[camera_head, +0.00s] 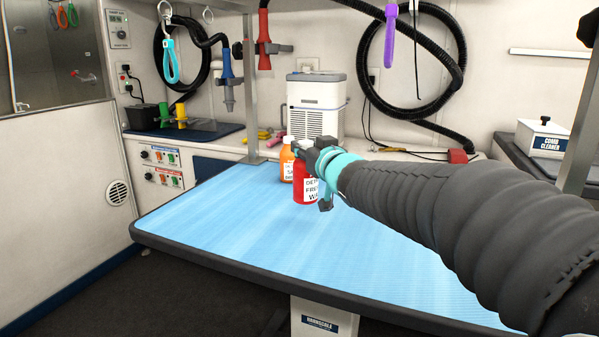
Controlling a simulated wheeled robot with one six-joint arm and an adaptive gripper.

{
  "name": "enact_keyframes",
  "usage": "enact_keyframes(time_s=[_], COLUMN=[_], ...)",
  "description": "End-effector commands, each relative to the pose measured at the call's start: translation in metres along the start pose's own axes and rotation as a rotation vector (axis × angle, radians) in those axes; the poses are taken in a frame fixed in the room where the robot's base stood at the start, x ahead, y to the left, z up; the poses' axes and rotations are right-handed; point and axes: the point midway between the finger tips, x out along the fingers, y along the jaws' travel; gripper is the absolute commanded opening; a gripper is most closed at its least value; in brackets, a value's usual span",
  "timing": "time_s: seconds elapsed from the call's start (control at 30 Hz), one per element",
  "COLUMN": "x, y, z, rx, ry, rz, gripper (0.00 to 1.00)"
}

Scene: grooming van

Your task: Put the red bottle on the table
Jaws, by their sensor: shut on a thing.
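A red bottle (305,190) with a white label stands upright at the far middle of the blue-topped table (215,215). Its base appears to be at the table surface, but I cannot tell whether it touches. My gripper (318,158) is shut on the red bottle near its top and hides part of its upper right side. An orange bottle (287,160) with a white cap and label stands just behind and left of the red bottle, partly hidden by it.
A metal post (250,90) rises at the table's back left. A white machine (316,105) stands behind the table. A comb cleaner box (543,137) sits at the right. The table's left and front areas are clear.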

Motion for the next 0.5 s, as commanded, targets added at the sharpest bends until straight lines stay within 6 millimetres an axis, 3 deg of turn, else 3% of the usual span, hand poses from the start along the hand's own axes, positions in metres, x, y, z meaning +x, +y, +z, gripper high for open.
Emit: enact_keyframes(time_s=[0.17, 0.27, 0.5], x=[0.011, 0.013, 0.013], y=[-0.018, -0.020, -0.020], z=[0.013, 0.016, 0.046], rx=[0.001, 0.000, 0.001], ry=[0.002, 0.002, 0.001], rz=[-0.003, -0.001, -0.001], gripper=[0.00, 0.00, 0.00])
